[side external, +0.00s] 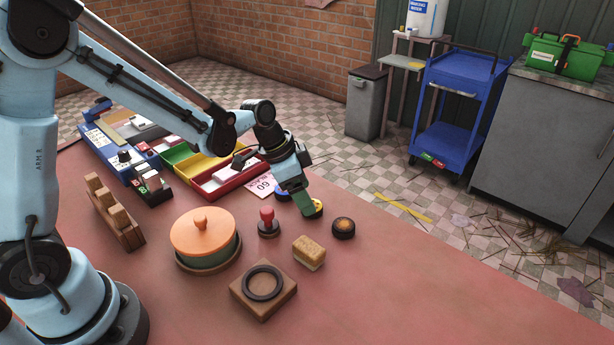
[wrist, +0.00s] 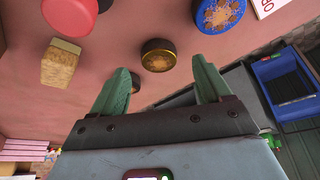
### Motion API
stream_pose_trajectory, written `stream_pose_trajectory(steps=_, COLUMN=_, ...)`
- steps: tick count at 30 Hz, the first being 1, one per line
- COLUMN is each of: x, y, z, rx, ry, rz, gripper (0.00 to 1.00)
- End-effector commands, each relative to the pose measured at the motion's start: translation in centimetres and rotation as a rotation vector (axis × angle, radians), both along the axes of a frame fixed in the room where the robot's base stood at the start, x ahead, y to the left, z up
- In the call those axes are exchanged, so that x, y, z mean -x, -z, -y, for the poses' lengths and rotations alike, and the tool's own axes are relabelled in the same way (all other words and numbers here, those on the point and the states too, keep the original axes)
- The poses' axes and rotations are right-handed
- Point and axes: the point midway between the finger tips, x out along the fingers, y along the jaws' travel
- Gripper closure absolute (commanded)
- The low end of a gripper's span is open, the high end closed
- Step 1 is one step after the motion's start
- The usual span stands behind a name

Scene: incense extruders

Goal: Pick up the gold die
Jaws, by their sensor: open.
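In the wrist view a round, dark piece with gold colouring (wrist: 158,55), which I take for the gold die, lies on the red table just beyond the gap between my fingertips. My gripper (wrist: 162,88) is open with nothing between the fingers. In the side view my gripper (side external: 301,208) points down over the table's far part. A yellow-edged round piece (side external: 318,208) is partly hidden behind a finger there. A dark round piece with a brown top (side external: 343,228) stands apart to the right. I cannot tell which of these two is the gold one.
A blue patterned die (wrist: 220,14) lies near the white numbered card (side external: 262,185). A red-knobbed stamp (side external: 267,222) and a tan block (side external: 310,252) stand closer to the side camera. An orange-lidded pot (side external: 203,232) and coloured trays (side external: 190,160) stand left. The table's right front is clear.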

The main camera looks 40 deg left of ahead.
Motion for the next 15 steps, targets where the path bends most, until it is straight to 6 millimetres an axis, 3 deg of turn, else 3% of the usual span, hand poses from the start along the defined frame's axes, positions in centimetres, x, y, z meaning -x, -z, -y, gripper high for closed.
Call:
stream_pose_trajectory(steps=6, x=-0.8, y=2.3, z=0.9, rx=0.001, ry=0.000, rz=0.001, gripper=0.23)
stream_pose_trajectory(steps=15, x=-1.0, y=3.1, z=1.0, rx=0.000, ry=0.000, rz=0.001, gripper=0.23)
